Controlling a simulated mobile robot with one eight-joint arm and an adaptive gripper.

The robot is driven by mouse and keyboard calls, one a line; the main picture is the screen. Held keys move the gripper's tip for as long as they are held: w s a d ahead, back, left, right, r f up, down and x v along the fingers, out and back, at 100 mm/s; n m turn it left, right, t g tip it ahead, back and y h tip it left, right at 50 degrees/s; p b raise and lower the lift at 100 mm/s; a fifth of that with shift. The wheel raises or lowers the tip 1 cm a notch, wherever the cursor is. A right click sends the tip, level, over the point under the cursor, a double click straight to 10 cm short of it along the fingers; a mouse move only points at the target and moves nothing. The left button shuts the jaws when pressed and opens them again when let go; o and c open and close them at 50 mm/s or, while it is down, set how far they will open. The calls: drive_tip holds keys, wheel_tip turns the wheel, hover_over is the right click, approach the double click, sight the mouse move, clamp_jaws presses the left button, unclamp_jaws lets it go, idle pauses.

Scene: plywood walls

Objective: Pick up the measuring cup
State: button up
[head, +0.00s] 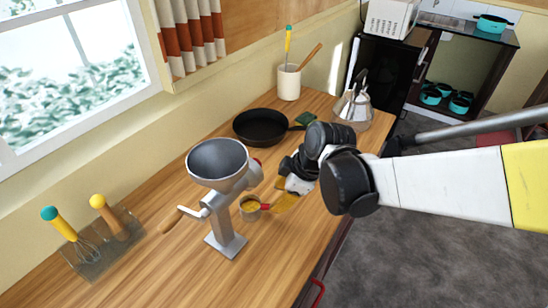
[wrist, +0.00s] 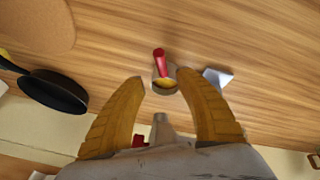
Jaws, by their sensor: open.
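The measuring cup (head: 250,209) is a small grey cup with a yellowish inside and a red handle. It stands on the wooden counter just right of the grey grinder. My gripper (head: 284,200) is open, with its yellow fingers close to the cup's handle on the right. In the wrist view the cup (wrist: 166,88) shows between and just beyond the two open fingertips (wrist: 162,78), its red handle pointing up the picture. Nothing is held. I cannot tell whether a finger touches the cup.
The tall grinder (head: 225,247) stands close to the cup on the left. A whisk rack (head: 103,252) is at the front left. The counter in front right is clear.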

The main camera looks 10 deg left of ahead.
sight(269, 205)
drive_tip(key=b+x, duration=0.1)
drive_tip(key=x, duration=0.2)
drive_tip(key=b+x, duration=0.2)
drive_tip(key=x, duration=0.2)
drive_tip(key=shift+s+a+f, duration=0.15)
drive_tip(key=shift+s+f, duration=0.05)
drive_tip(key=shift+f, duration=0.15)
drive_tip(key=shift+r, duration=0.15)
clamp_jaws()
